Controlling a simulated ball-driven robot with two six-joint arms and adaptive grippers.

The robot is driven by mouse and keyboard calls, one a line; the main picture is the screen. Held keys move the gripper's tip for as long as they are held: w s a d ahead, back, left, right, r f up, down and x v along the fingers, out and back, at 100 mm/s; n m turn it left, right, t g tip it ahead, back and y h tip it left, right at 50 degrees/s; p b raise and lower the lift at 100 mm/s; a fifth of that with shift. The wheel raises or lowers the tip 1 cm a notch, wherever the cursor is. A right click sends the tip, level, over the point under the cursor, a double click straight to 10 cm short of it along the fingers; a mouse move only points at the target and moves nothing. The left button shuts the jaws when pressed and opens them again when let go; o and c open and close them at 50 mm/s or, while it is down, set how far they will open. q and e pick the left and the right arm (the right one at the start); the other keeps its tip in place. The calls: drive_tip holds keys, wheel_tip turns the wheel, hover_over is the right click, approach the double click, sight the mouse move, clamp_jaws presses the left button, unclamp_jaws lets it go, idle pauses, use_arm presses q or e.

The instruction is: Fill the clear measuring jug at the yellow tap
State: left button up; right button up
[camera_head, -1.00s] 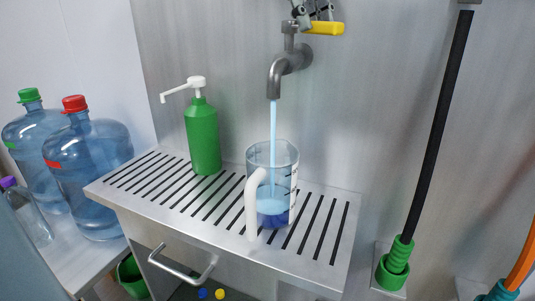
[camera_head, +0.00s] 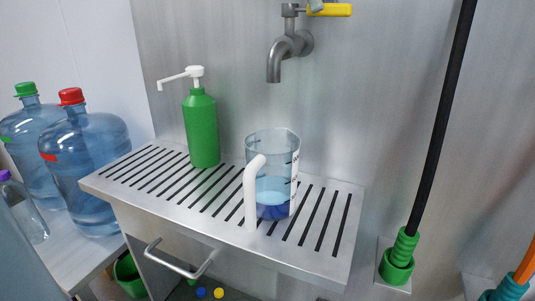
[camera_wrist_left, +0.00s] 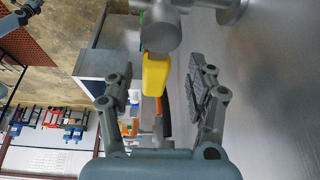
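The clear measuring jug (camera_head: 272,165) stands upright on the slotted drain shelf, below the grey tap (camera_head: 275,65), with its white handle (camera_head: 251,195) towards me. No stream runs from the spout. The yellow tap lever (camera_head: 330,10) points right at the top edge of the head view. In the left wrist view, my left gripper (camera_wrist_left: 160,82) is open, with the yellow lever (camera_wrist_left: 155,75) between its spread fingers and no clear contact. Only a small grey bit of it shows at the lever in the head view. My right gripper is not in view.
A green pump bottle (camera_head: 203,130) stands on the drain shelf (camera_head: 165,186) left of the jug. Blue water bottles (camera_head: 90,165) stand at the left. A black hose (camera_head: 438,125) rises on the right. The shelf's right end is clear.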

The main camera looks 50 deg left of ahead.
use_arm(q)
drive_tip(key=v, duration=1.2)
idle(0.4)
